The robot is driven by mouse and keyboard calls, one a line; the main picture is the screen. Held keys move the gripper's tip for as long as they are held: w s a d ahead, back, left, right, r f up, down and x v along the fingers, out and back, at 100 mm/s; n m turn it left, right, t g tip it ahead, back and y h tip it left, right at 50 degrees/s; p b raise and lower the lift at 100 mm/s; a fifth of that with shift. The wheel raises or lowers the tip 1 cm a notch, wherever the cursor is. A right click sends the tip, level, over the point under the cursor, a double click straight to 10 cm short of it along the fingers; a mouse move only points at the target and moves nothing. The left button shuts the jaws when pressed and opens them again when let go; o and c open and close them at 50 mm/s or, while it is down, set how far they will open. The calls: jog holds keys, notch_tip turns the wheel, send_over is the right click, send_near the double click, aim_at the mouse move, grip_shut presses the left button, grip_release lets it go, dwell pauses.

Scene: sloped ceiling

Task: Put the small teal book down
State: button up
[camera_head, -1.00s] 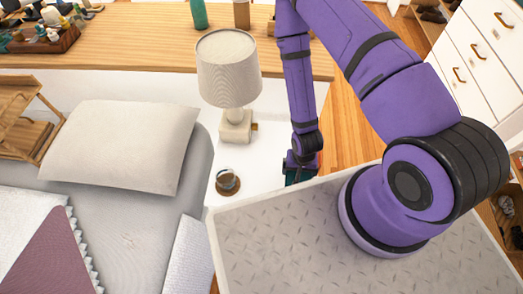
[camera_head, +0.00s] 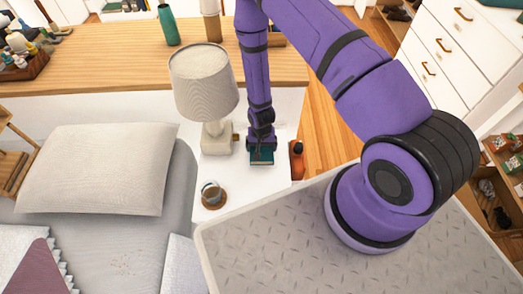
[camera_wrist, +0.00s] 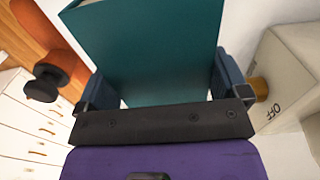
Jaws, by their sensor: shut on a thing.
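The small teal book (camera_wrist: 160,50) is between the two fingers of my gripper (camera_wrist: 160,85) in the wrist view, and the gripper is shut on it. In the head view the teal book (camera_head: 262,157) shows at the end of my arm, over the white bedside table (camera_head: 240,186). My gripper (camera_head: 261,148) is just above the book, right of the lamp base. I cannot tell whether the book touches the tabletop.
A lamp (camera_head: 204,90) stands left of the gripper, close to it. A mug (camera_head: 212,192) on a round coaster is at the table's front left. An orange bottle with a dark top (camera_head: 297,160) stands close right of the book.

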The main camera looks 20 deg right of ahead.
aim_at(262, 151)
jog(key=shift+f, duration=1.45)
jog(key=shift+f, duration=0.1)
jog(key=o, duration=0.7)
notch_tip(262, 151, up, 12)
jog(key=shift+r, duration=0.1)
